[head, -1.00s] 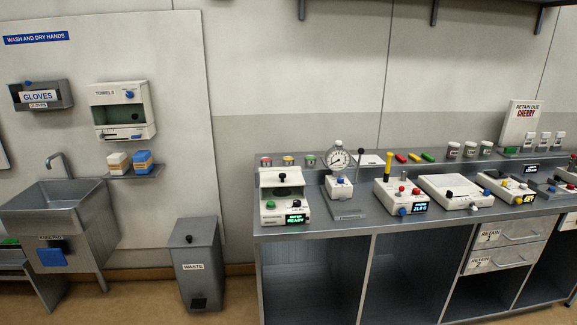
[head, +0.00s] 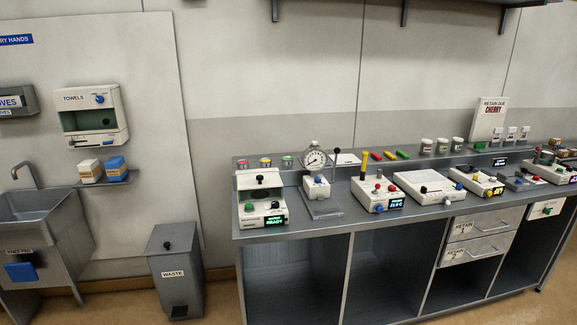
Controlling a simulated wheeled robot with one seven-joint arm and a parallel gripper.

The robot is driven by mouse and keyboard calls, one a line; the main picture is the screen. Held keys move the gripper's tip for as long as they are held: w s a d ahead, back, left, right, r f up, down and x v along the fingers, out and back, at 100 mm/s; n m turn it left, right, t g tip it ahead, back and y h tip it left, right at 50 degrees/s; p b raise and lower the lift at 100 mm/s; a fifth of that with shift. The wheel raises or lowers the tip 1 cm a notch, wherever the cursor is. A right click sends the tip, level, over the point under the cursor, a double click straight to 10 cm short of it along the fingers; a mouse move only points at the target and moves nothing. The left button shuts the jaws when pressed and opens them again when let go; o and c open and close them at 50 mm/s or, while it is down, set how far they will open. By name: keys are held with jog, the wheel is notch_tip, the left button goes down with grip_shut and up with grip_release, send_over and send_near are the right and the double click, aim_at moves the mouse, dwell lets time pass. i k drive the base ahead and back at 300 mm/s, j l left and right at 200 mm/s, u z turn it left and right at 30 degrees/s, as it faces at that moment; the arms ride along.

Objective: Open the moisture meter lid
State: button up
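A white bench instrument (head: 251,210) stands at the left end of the grey bench. Its small green display (head: 275,220) seems to read "READY", and the line above is too small to read surely. It appears to be the moisture meter. I cannot tell for sure whether the lid is fully shut. My gripper is not in view, and nothing of my arm shows.
To its right stand a dial gauge press (head: 315,158), a white box with a blue display (head: 375,196), a flat white unit (head: 428,186) and several other instruments. A waste bin (head: 172,270) stands left of the bench (head: 300,231). The floor between bin and sink (head: 45,205) is partly free.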

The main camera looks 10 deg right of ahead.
aim_at(260, 180)
jog(key=i+u, duration=0.4)
jog(key=i+l+u, duration=0.1)
jog(key=i+u, duration=0.2)
jog(key=u, duration=0.15)
jog(key=i+l+u, duration=0.2)
jog(key=u, duration=0.2)
jog(key=i+l+u, duration=0.65)
jog(key=u, duration=0.2)
jog(key=l, duration=0.1)
